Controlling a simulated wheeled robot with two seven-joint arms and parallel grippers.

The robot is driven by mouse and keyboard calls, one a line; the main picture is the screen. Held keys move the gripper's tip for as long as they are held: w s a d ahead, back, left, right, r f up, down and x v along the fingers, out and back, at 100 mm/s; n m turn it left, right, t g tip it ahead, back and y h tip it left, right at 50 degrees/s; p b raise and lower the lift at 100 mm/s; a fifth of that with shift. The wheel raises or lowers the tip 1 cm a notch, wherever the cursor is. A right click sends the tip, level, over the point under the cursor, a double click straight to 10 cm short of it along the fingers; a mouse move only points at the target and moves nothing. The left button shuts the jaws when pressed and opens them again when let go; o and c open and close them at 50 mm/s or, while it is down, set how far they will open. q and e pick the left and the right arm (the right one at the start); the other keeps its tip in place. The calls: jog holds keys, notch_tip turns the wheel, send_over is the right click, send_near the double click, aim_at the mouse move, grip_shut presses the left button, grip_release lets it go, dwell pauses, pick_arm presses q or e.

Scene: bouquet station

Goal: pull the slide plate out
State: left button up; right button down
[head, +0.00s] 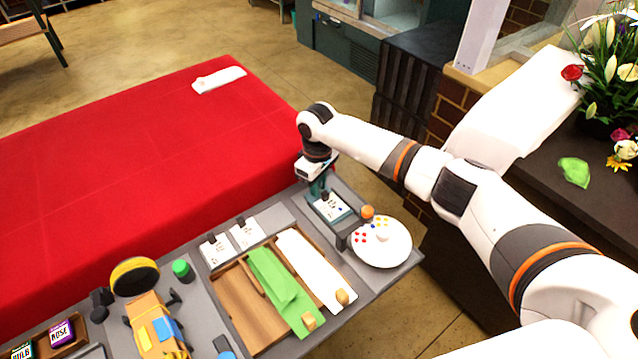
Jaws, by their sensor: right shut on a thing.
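The slide plate (334,207) is a small white plate with dark marks and a dark knob. It sits in a dark frame (343,227) at the back right of the grey table. My right gripper (320,189) points down at the far end of this frame, and its fingers are shut at the plate's dark knob. The wrist hides part of the grip, and the exact contact is small to see. My left gripper is not in view.
A round white dish (382,243) with coloured dots and an orange-capped piece (367,212) stand close beside the frame. A wooden tray (246,309) holds green and white sheets. A red-covered table (150,150) lies behind.

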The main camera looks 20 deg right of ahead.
jog(key=c, duration=1.6)
grip_release()
jog(key=shift+w, duration=0.2)
jog(key=o, duration=0.3)
jog(key=shift+o, duration=0.2)
jog(key=shift+s+r, duration=0.1)
jog(key=shift+r, duration=0.35)
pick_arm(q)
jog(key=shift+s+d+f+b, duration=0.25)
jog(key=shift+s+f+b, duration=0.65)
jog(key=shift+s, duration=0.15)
pick_arm(e)
notch_tip(320, 180, up, 11)
jog(key=shift+r, duration=0.15)
